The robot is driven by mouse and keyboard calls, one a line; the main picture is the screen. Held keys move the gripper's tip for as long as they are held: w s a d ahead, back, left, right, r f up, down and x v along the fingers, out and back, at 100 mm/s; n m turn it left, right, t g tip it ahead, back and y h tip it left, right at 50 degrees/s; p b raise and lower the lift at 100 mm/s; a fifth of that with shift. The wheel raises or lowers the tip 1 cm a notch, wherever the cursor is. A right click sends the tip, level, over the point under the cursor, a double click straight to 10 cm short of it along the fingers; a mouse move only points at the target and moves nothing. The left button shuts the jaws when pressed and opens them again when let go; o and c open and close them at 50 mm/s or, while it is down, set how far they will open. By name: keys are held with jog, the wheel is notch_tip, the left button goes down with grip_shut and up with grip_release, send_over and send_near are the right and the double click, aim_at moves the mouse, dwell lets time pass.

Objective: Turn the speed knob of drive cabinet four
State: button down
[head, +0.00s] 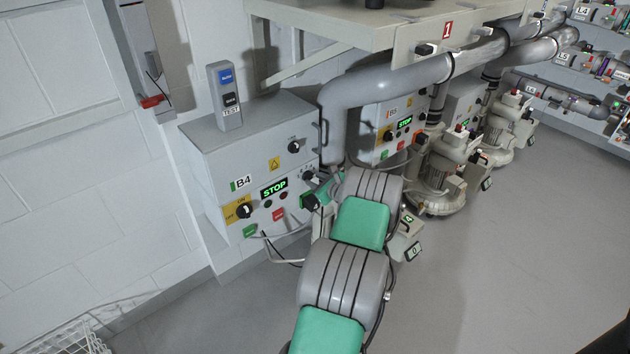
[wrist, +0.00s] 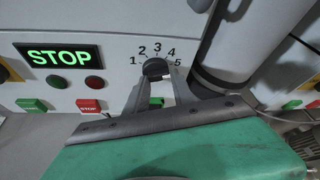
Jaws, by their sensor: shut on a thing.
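Drive cabinet four is the grey box labelled B4 (head: 200,160) against the wall. Its green display (head: 274,188) reads STOP, and it also shows in the wrist view (wrist: 58,57). The speed knob (wrist: 155,68) is dark and round, with a scale from 1 to 5 around its top. My gripper (wrist: 156,80) has its two fingers on either side of the knob and is shut on it. Which number the knob points to is hard to tell. In the head view my gripper (head: 312,186) reaches the cabinet's right front, and my arm partly hides that area.
A yellow-backed rotary switch (head: 243,211), a red stop button (head: 278,214) and a green button (head: 250,230) sit on the cabinet front. A thick grey pipe (head: 345,100) stands close to its right. Blowers (head: 440,172) stand further right. Floor at right is clear.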

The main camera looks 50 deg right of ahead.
jog(key=c, duration=1.1)
grip_release()
jog(key=p+v, duration=0.1)
jog(key=v, duration=0.6)
jog(key=shift+s+a+r, duration=0.15)
jog(key=shift+s, duration=0.2)
